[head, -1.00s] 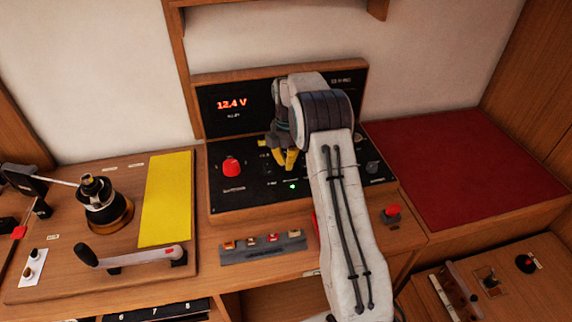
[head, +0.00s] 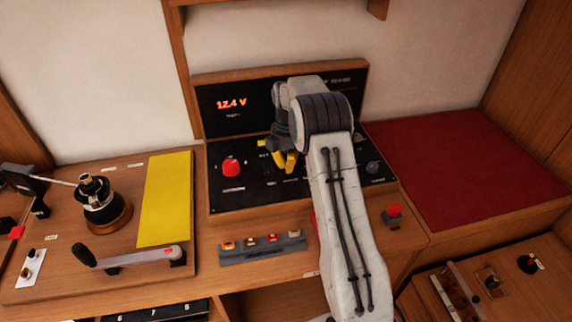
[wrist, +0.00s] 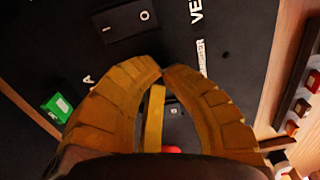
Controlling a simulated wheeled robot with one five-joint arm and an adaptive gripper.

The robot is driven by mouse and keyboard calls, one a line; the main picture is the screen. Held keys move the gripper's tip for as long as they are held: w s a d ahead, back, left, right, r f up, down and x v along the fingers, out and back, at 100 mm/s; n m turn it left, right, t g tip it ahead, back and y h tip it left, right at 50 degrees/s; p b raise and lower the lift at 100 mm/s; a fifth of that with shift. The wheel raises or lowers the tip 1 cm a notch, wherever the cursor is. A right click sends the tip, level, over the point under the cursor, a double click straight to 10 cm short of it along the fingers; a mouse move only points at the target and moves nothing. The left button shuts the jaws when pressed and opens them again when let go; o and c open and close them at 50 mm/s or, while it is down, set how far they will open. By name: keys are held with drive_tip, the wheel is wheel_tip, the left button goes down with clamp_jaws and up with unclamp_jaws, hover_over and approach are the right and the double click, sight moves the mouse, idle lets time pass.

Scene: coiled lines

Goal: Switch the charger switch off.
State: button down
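My gripper (head: 285,163) is over the black switch panel (head: 247,198), its yellow fingers low near the surface. In the wrist view the fingertips (wrist: 163,70) meet with nothing seen held between them. A black rocker switch (wrist: 130,18) marked I and O lies just beyond the tips; I cannot read a label naming it as the charger switch. The tips look apart from it. Part of another dark switch (wrist: 172,106) shows between the fingers. My arm hides the panel's middle right in the head view.
A red knob (head: 231,167) stands left on the panel, below a display (head: 231,104) reading 12.4 V. A green square piece (wrist: 58,107) shows left in the wrist view. A fuse strip (head: 262,247) and red button (head: 393,211) sit in front.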

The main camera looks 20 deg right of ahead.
drive_tip(key=shift+r, duration=0.1)
drive_tip(key=shift+r+p, duration=2.8)
drive_tip(key=shift+r, duration=0.7)
